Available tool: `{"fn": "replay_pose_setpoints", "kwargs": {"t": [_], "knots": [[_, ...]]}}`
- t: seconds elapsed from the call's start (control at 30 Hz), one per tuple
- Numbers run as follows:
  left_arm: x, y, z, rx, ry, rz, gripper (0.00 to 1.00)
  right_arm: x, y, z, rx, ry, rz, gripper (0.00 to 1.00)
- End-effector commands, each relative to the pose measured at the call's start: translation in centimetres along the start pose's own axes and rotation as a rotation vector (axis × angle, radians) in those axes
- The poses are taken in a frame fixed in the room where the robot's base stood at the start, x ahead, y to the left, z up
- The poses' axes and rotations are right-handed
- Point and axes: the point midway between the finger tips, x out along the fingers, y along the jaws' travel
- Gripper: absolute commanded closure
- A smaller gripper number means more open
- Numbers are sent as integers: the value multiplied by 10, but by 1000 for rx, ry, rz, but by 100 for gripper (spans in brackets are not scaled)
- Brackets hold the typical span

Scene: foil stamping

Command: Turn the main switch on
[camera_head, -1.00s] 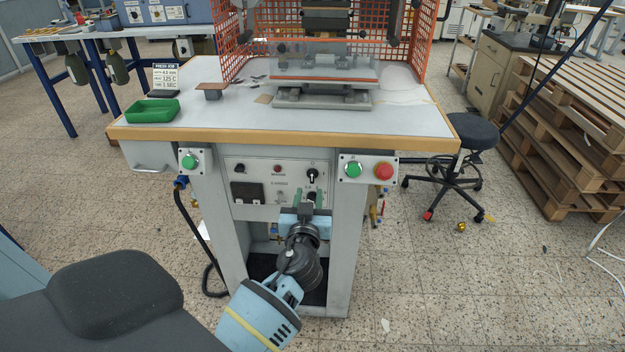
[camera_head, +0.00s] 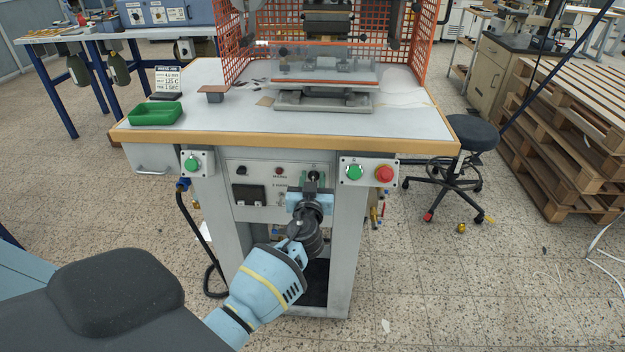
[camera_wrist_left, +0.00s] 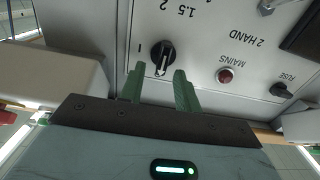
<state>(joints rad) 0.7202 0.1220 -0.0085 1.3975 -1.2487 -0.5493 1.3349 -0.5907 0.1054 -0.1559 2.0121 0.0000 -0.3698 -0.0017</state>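The press's front panel (camera_head: 262,172) carries a black rotary switch, seen between my finger tips in the left wrist view (camera_wrist_left: 162,54). The switch handle has a pale line and stands roughly upright; an "I" mark is beside it. A red MAINS lamp (camera_wrist_left: 226,75) sits to its right in that view, and also shows in the head view (camera_head: 279,171). My left gripper (camera_head: 313,181) is open in front of the panel. Its green fingers (camera_wrist_left: 160,74) straddle the line of the handle, apart from each other; contact cannot be told. My right gripper is not in view.
A green button (camera_head: 354,172) and a red button (camera_head: 384,173) sit right of the switch; another green button (camera_head: 192,164) is at the left. The tabletop edge (camera_head: 290,140) overhangs above the panel. A FUSE knob (camera_wrist_left: 281,90) is beyond the lamp.

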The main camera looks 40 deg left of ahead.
Motion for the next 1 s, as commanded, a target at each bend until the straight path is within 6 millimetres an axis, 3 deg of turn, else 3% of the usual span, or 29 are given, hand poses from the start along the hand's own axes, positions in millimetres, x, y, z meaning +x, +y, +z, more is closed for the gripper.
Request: {"fn": "replay_pose_setpoints", "kwargs": {"t": [0.17, 0.43, 0.77, 1.0], "knots": [[0, 0, 0, 0, 0, 0, 67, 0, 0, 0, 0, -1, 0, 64], [0, 0, 0, 0, 0, 0, 100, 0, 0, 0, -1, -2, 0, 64], [0, 0, 0, 19, 0, 0, 100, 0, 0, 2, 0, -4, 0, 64], [0, 2, 1, 125, 0, 0, 100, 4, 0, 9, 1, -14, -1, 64]]}}
